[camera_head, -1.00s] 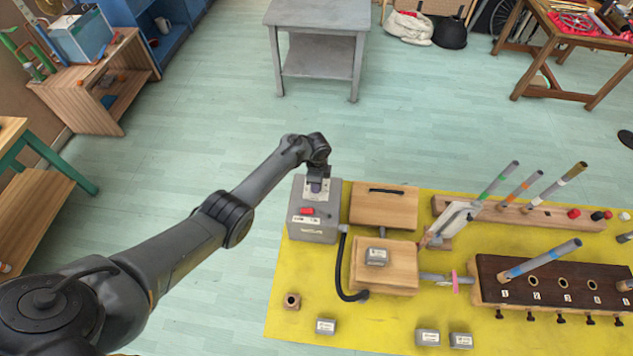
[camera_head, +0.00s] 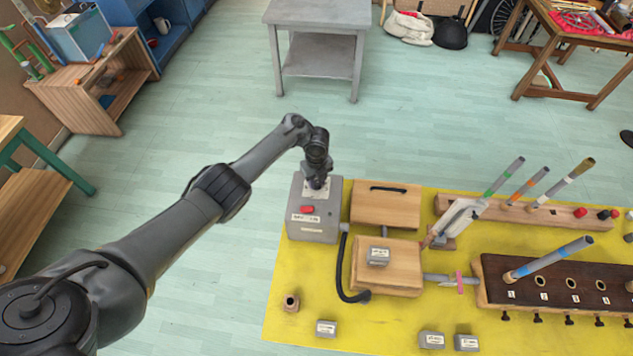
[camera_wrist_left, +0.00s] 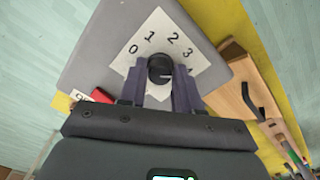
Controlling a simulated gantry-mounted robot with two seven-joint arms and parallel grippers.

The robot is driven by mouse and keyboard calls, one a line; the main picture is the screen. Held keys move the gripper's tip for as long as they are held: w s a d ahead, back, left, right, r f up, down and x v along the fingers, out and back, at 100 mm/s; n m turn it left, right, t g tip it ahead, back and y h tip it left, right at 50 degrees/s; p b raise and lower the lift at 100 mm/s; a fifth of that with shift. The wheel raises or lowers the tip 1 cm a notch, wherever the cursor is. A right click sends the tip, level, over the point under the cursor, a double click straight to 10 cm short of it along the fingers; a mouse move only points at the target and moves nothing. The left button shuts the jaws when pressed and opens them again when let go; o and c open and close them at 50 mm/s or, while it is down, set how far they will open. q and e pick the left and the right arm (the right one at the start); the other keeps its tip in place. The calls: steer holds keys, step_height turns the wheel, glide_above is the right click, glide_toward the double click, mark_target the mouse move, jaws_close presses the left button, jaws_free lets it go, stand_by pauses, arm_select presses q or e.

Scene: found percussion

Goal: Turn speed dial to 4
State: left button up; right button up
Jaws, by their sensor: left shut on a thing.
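The speed dial is a dark round knob (camera_wrist_left: 160,66) on a white plate (camera_wrist_left: 138,52) marked 0, 1, 2, 3 and a partly covered 4. It sits on top of a grey box (camera_head: 315,229) with a red button (camera_head: 307,209). My left gripper (camera_wrist_left: 159,82) is shut on the knob from above, with a dark finger on each side. In the head view my left gripper (camera_head: 317,182) largely hides the knob. I cannot tell which number the knob points to. My right gripper is not in view.
The box stands at the back left corner of a yellow mat (camera_head: 285,325). A wooden box (camera_head: 385,210) stands close to its right. A black hose (camera_head: 343,270) runs from the box toward a second wooden box (camera_head: 388,277). The floor left of the mat is clear.

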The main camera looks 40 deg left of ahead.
mark_target(317, 183)
arm_select(q)
steer(key=shift+m+b, duration=0.55)
steer(key=shift+m, duration=0.65)
steer(key=o, duration=1.1)
steer(key=shift+c, duration=0.2)
step_height(317, 183, up, 11)
steer(key=p, duration=0.5)
